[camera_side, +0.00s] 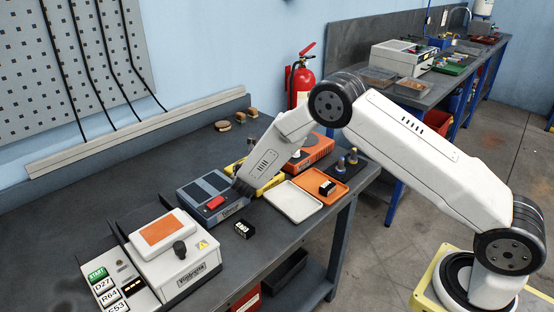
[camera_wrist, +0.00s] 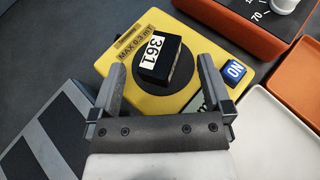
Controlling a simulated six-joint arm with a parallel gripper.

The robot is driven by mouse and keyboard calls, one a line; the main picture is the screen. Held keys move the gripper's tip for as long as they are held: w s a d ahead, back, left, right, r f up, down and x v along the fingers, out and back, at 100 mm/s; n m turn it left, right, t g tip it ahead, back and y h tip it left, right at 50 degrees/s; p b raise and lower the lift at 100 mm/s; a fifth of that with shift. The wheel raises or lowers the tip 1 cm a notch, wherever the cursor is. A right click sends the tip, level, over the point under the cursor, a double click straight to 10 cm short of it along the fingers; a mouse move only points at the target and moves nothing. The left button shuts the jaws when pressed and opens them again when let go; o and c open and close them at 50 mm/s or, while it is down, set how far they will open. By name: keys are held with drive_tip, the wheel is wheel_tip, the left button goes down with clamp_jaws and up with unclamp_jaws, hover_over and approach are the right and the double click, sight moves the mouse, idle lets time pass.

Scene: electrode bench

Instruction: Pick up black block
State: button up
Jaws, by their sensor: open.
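A black block (camera_wrist: 178,66) with a white "361" label sits on the round dark plate of a yellow device (camera_wrist: 212,22) in the wrist view. My gripper (camera_wrist: 159,62) is open, with one finger to each side of the block in the picture; I cannot tell its height above it. In the side view my gripper (camera_side: 241,188) hides that block and part of the yellow device (camera_side: 270,182). Another black block (camera_side: 244,229) with a white label lies on the bench, and a dark block (camera_side: 327,187) sits in the orange tray (camera_side: 306,182).
A blue-grey device with a red part (camera_side: 215,203) stands left of my gripper. A white tray (camera_side: 293,203) and an orange device (camera_side: 311,151) lie to the right. A white box device (camera_side: 178,262) stands at front left.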

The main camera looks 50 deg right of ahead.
drive_tip(key=shift+x, duration=1.1)
clamp_jaws()
